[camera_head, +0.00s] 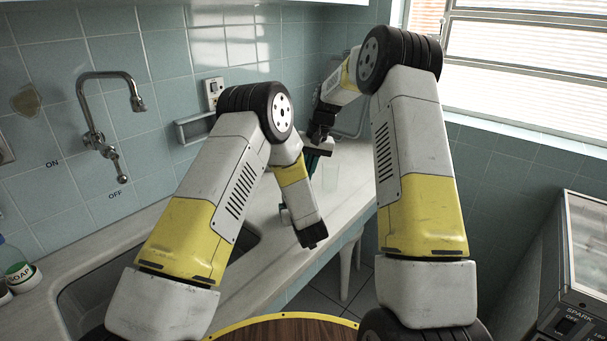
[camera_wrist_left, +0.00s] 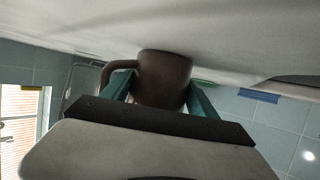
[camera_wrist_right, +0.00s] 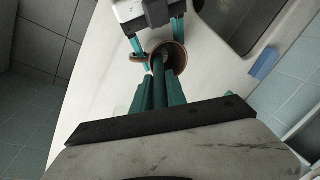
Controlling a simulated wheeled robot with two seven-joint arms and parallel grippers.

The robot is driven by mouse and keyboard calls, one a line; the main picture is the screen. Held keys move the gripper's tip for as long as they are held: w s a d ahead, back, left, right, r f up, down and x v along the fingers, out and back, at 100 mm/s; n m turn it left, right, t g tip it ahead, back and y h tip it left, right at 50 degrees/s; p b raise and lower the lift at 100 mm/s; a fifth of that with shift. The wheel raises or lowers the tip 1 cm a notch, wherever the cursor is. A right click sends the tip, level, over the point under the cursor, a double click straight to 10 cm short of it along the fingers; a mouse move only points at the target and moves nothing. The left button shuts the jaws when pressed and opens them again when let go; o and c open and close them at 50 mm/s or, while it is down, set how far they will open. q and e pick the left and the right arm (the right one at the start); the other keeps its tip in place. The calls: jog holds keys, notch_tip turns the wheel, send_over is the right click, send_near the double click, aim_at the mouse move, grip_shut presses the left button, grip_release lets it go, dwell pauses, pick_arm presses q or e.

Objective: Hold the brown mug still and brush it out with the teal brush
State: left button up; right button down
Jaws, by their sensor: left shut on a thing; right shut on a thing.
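The brown mug (camera_wrist_left: 164,72) stands on the pale counter in the left wrist view, between the teal fingers of my left gripper (camera_wrist_left: 160,92), which is shut on it. In the right wrist view the mug (camera_wrist_right: 178,50) shows its open mouth, its handle toward the left. My right gripper (camera_wrist_right: 160,92) is shut on the teal brush (camera_wrist_right: 158,72), whose far end reaches into the mug's mouth. How deep the brush goes is hidden. In the head view my arms hide the mug; the right gripper (camera_head: 317,155) shows only small and dark.
A sink basin (camera_wrist_right: 232,22) lies beside the mug, with a blue block (camera_wrist_right: 264,64) near its edge. A wall tap (camera_head: 110,110) and a soap bottle (camera_head: 17,265) are at the left. The counter (camera_head: 345,180) ends in a front edge above the floor.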

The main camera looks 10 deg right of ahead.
jog(key=shift+w+d, duration=0.15)
jog(key=shift+w, duration=0.9)
